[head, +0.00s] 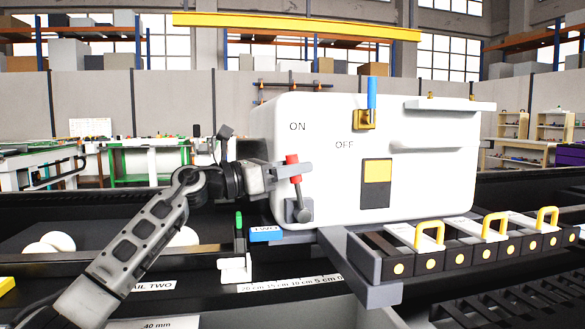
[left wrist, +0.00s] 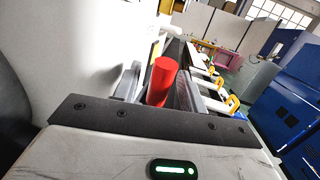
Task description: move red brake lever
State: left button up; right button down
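The red brake lever (head: 292,159) stands nearly upright on a grey pivot mount low on the left of the white machine housing (head: 330,190). My left gripper (head: 292,171) reaches in from the left at the lever's height. One finger crosses in front of the red handle. In the left wrist view the red handle (left wrist: 163,80) stands between the two fingers (left wrist: 157,88). A narrow gap seems to show beside it, so the fingers look open around it. The handle's lower end is hidden there. My right gripper is not in view.
A blue-handled lever (head: 371,93) on a brass mount sits higher on the housing, near the ON and OFF labels. A yellow-and-black switch plate (head: 376,183) is below it. A rack with yellow handles (head: 430,235) juts out at right. A green-tipped post (head: 238,222) stands left.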

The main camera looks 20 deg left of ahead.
pick_arm(q)
jog(key=b+v, duration=0.2)
jog(key=v, duration=1.4)
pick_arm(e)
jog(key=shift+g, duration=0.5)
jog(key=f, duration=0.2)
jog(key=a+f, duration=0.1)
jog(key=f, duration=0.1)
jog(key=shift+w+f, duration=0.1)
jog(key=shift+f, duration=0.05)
